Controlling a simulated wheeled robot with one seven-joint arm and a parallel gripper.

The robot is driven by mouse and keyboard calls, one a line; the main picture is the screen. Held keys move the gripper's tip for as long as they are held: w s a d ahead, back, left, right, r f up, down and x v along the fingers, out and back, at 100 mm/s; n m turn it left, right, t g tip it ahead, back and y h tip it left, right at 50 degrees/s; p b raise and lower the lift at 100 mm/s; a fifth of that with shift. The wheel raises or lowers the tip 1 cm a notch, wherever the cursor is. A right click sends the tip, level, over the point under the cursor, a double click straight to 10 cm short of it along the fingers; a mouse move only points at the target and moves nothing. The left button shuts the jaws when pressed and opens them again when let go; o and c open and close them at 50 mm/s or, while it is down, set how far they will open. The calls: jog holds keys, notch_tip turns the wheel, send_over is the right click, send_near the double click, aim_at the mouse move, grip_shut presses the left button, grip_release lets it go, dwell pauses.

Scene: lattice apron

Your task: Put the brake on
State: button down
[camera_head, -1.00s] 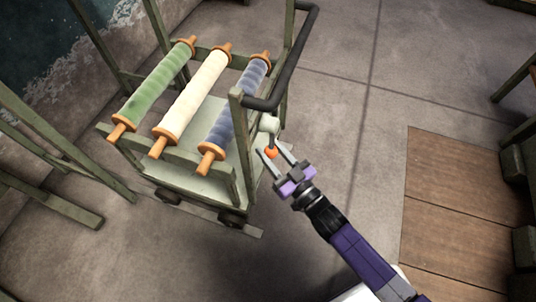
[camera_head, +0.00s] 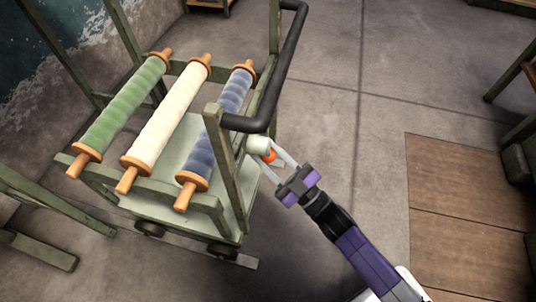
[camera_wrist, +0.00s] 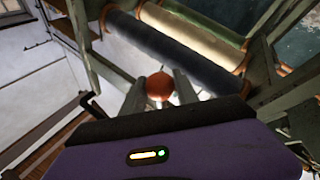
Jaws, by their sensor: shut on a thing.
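A trolley (camera_head: 185,225) with a green-grey frame carries three rollers and a black push handle (camera_head: 290,75). The brake lever shows as an orange knob (camera_head: 270,156) by a pale round hub (camera_head: 257,144) on the trolley's right side, below the handle's near end. My gripper (camera_head: 268,162) reaches in from the lower right and is shut on the orange knob. In the wrist view the orange knob (camera_wrist: 160,86) sits between the two fingers. The rest of the lever is mostly hidden.
Green (camera_head: 125,105), cream (camera_head: 168,115) and blue (camera_head: 217,125) rolls with orange ends lie across the trolley top. A frame post (camera_head: 228,165) stands close left of my gripper. Wooden boards (camera_head: 465,200) lie at right; the floor between is clear.

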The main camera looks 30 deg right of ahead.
jog(key=shift+w+d, duration=0.1)
jog(key=c, duration=1.2)
grip_release()
jog(key=shift+c, duration=0.2)
jog(key=p+v, duration=0.1)
jog(key=v, duration=0.6)
jog(key=shift+s+f+p, duration=0.2)
jog(key=shift+s+p, duration=0.1)
jog(key=shift+s, duration=0.1)
jog(key=shift+d, duration=0.1)
